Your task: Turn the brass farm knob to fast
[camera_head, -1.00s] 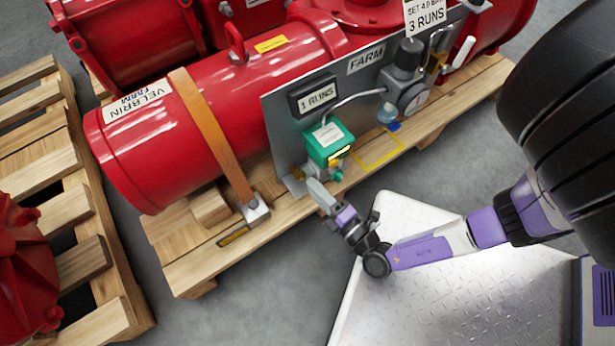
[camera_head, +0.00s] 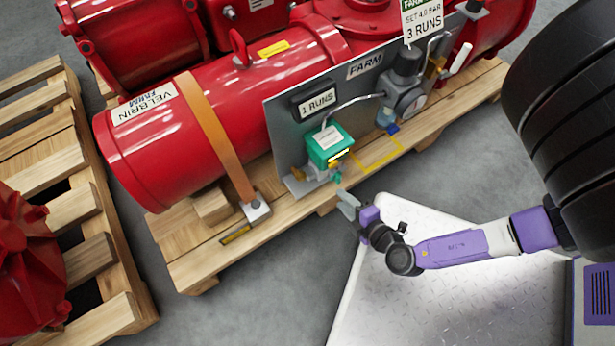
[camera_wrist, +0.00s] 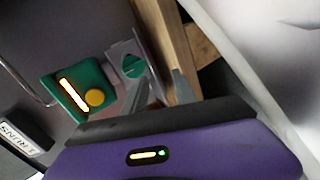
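A round brass knob (camera_wrist: 95,98) shows on the face of the green box (camera_wrist: 76,90) in the wrist view, beside a lit yellow bar. In the head view the green box (camera_head: 328,144) is mounted low on the grey FARM panel, with small brass parts (camera_head: 333,163) at its lower edge. A green slotted knob (camera_wrist: 132,67) sits on a light plate beside the box. My gripper (camera_wrist: 163,76) is open and empty, its fingertips just beside the green knob, and apart from the brass one. In the head view my gripper (camera_head: 345,201) is in front of the panel's lower edge. No fast marking is readable.
The grey panel (camera_head: 283,135) stands before a red cylinder (camera_head: 170,140) strapped on a wooden pallet (camera_head: 190,262). A regulator with a gauge (camera_head: 408,98) and a thin tube are to the right. Another pallet (camera_head: 100,285) stands at left.

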